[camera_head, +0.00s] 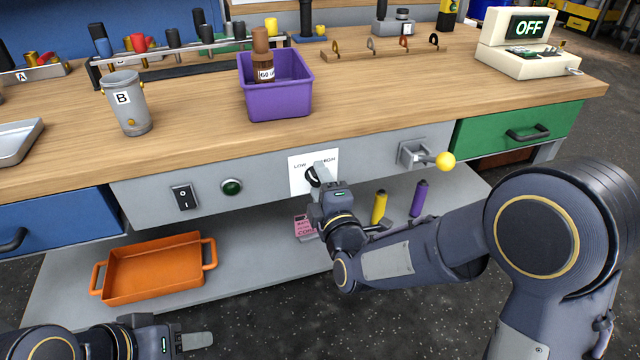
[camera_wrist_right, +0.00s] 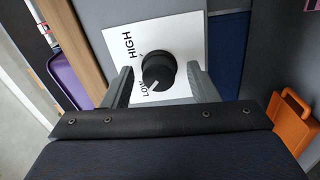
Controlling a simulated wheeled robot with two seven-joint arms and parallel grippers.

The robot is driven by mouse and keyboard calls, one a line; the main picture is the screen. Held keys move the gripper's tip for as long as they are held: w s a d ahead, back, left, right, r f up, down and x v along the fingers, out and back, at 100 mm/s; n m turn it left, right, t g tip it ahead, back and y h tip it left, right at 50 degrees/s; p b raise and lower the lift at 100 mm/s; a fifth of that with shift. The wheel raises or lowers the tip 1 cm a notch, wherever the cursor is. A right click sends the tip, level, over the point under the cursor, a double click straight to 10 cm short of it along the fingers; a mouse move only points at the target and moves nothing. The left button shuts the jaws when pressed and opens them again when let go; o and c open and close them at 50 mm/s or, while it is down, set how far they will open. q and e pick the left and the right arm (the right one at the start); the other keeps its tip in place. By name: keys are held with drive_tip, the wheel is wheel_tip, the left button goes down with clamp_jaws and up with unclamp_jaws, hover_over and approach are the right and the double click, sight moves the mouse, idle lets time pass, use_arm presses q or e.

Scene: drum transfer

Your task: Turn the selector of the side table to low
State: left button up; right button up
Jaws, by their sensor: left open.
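The selector is a black round knob (camera_head: 311,176) on a white plate (camera_head: 299,160) marked LOW and HIGH, on the grey front panel of the side table. In the right wrist view the knob (camera_wrist_right: 158,71) shows a white pointer mark on the side towards the word LOW. My right gripper (camera_head: 320,182) is at the plate and partly hides the knob in the head view. Its fingers (camera_wrist_right: 160,75) stand open on both sides of the knob, with gaps visible. My left gripper (camera_head: 196,341) is open and empty, low at the bottom left, away from the table.
A rocker switch (camera_head: 184,196) and a green button (camera_head: 231,187) are left of the selector. A lever with a yellow ball (camera_head: 445,161) sticks out to the right. An orange tray (camera_head: 153,270) and yellow and purple handles (camera_head: 379,207) are on the lower shelf.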

drive_tip(key=shift+s, duration=0.1)
drive_tip(key=p+v, duration=0.1)
drive_tip(key=v, duration=0.6)
drive_tip(key=shift+s+d, duration=0.2)
drive_tip(key=shift+s, duration=0.05)
